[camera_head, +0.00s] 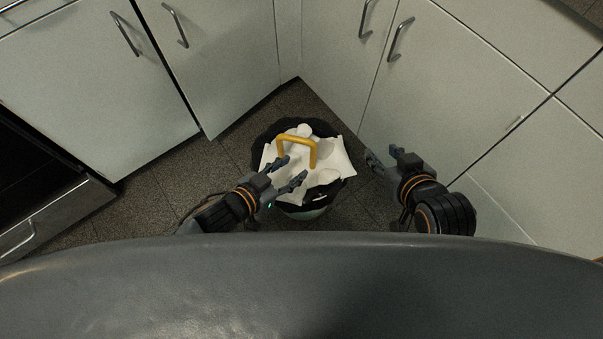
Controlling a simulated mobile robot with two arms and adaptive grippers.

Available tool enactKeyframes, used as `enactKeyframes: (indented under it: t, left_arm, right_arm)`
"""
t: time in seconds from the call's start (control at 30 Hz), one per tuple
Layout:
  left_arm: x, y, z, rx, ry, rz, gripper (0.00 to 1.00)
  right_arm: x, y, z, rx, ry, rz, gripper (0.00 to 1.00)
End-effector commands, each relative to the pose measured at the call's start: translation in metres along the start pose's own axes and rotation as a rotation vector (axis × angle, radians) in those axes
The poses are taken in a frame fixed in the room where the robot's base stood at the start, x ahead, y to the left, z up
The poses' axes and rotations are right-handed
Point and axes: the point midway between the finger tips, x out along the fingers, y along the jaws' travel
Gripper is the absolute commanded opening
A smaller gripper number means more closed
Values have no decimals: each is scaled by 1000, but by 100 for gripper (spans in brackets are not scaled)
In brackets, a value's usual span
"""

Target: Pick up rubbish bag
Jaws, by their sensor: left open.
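The rubbish bag (333,170) is white, with a yellow arched handle (297,140) standing up on top. It sits in a round bin with a black rim (325,193) on the floor in the cabinet corner. My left gripper (293,171) is open over the near left part of the bag, just below the handle in the picture. Its fingers are not around the handle; whether they touch the bag I cannot tell. My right gripper (385,159) is to the right of the bin, apart from the bag, close to the right cabinet. Its jaw opening is not clear.
White cabinets with metal handles stand on the left (100,85) and right (460,90), meeting in a corner behind the bin. A dark oven (35,185) is at the far left. Tiled floor (160,185) is free left of the bin.

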Motion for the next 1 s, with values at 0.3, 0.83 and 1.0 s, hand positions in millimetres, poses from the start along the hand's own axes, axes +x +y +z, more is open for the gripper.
enactKeyframes:
  t: [0.3, 0.83, 1.0]
  left_arm:
    - [43, -1, 2, 0, 0, -1, 43]
    - [76, -4, 1, 0, 1, -1, 43]
    - [92, -5, 1, 1, 0, -1, 43]
  right_arm:
    - [3, -9, -60, -2, 315, -19, 39]
    - [-18, -18, -121, 1, 665, -41, 39]
    - [-38, -22, -146, 6, 841, -52, 39]
